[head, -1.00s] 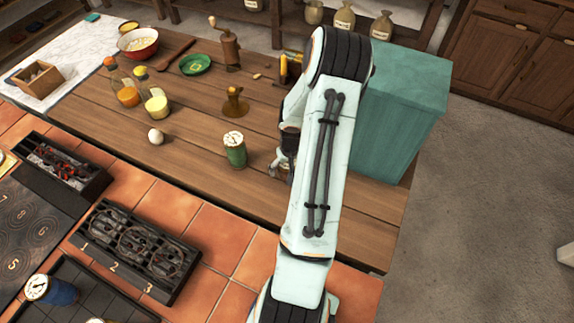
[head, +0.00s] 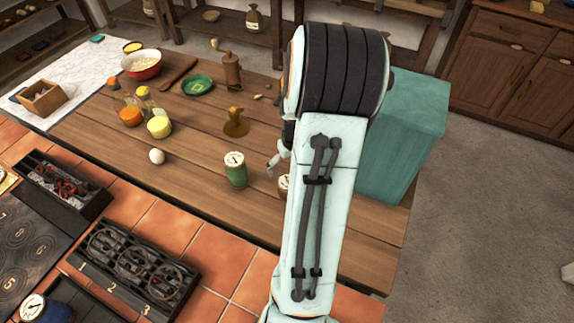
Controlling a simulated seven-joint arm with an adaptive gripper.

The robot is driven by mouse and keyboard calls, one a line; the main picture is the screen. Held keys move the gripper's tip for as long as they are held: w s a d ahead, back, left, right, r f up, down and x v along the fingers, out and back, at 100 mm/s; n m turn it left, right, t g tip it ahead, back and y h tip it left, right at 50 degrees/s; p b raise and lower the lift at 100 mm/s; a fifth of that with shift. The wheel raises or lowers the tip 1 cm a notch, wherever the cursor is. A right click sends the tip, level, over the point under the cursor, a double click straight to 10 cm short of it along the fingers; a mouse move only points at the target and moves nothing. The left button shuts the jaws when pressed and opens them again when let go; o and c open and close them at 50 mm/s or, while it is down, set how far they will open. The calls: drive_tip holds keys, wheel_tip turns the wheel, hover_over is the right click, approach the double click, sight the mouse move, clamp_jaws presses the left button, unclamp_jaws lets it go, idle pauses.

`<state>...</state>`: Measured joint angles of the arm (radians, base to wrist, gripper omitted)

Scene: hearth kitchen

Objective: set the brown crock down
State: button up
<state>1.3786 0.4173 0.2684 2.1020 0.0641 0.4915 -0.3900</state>
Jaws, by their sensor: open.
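The brown crock (head: 283,184) stands on the wooden table right of the green crock, and a pale lid shows on top. My arm hides most of its right side. My gripper (head: 274,163) is open, just above and behind the brown crock, largely hidden by my own arm. One finger shows, apart from the crock as far as I can see.
The green crock (head: 235,169) stands close by on the left, with an egg (head: 156,156) farther left. A brown jug (head: 236,123) stands behind. A teal block (head: 405,135) rises at the table's right end. Bare planks lie in front.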

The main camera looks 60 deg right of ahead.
drive_tip(key=shift+r, duration=0.35)
drive_tip(key=shift+w+a+r, duration=0.15)
drive_tip(key=shift+w+a, duration=0.05)
drive_tip(key=shift+a, duration=0.1)
drive_tip(key=w+a+r+n, duration=0.3)
drive_tip(key=a+r, duration=0.1)
drive_tip(key=a, duration=0.5)
drive_tip(key=w+a+r+n, duration=0.2)
drive_tip(key=w+a+r, duration=0.15)
drive_tip(key=a, duration=0.55)
drive_tip(key=s+a+r+n+y, duration=0.1)
drive_tip(key=s+a+n, duration=0.1)
drive_tip(key=s+a, duration=0.2)
drive_tip(key=s+a+r+n+g+y, duration=0.1)
drive_tip(key=s+a, duration=0.4)
drive_tip(key=a, duration=0.6)
drive_tip(key=shift+s+r+n, duration=0.2)
drive_tip(key=shift+r+n, duration=0.55)
drive_tip(key=shift+n, duration=0.35)
